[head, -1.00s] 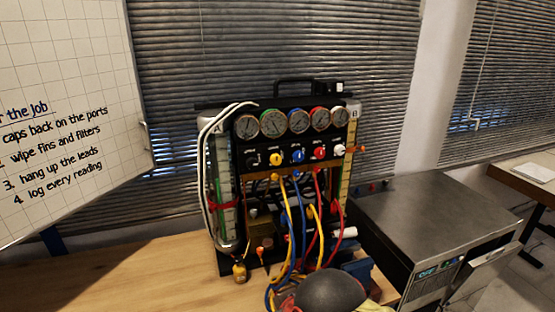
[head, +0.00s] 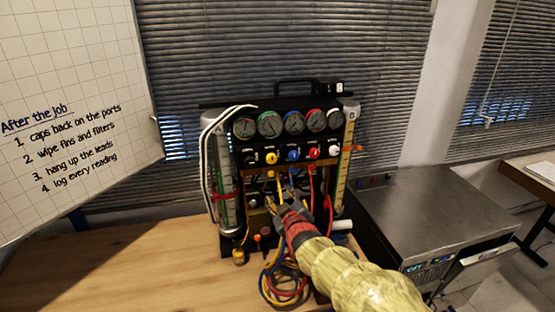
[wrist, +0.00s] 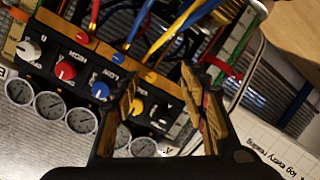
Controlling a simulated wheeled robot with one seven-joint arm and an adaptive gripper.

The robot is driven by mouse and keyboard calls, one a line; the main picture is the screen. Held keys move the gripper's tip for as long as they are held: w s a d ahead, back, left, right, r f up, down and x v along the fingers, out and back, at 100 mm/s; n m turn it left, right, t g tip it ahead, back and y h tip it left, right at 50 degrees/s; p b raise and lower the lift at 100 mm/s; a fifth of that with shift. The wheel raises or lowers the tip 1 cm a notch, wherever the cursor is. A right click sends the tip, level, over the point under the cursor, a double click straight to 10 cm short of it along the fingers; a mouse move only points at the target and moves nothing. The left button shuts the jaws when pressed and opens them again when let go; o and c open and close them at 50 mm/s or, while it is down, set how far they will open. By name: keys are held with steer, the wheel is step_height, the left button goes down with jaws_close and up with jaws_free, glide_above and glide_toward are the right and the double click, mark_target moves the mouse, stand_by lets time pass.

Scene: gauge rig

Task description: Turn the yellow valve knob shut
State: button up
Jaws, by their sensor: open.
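The yellow valve knob (head: 271,158) is on the gauge rig's (head: 285,145) black panel, in a row between a black knob on its left and a blue one on its right. In the wrist view, which is turned over, the yellow knob (wrist: 138,107) shows between my fingers, close to the left one. My gripper (head: 287,197) is open and empty in front of the rig, appearing below the knob row among the hoses. In the wrist view, my gripper (wrist: 160,88) has a finger on each side of the yellow and black knobs. I see no contact with the knob.
Yellow, blue and red hoses (head: 312,182) hang below the knobs, and a coil (head: 283,285) lies on the wooden bench (head: 150,270). A row of round gauges (head: 294,123) sits above. A metal box (head: 435,215) stands at right and a whiteboard (head: 75,90) at left.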

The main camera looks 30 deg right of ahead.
mark_target(273, 160)
step_height(273, 160, up, 8)
steer(key=w+f+n+t, duration=0.1)
steer(key=n+t, duration=0.1)
steer(key=t, duration=0.1)
steer(key=shift+h, duration=0.3)
steer(key=shift+r+x, duration=0.2)
steer(key=shift+x, duration=3.85)
steer(key=shift+c, duration=0.8)
jaws_close()
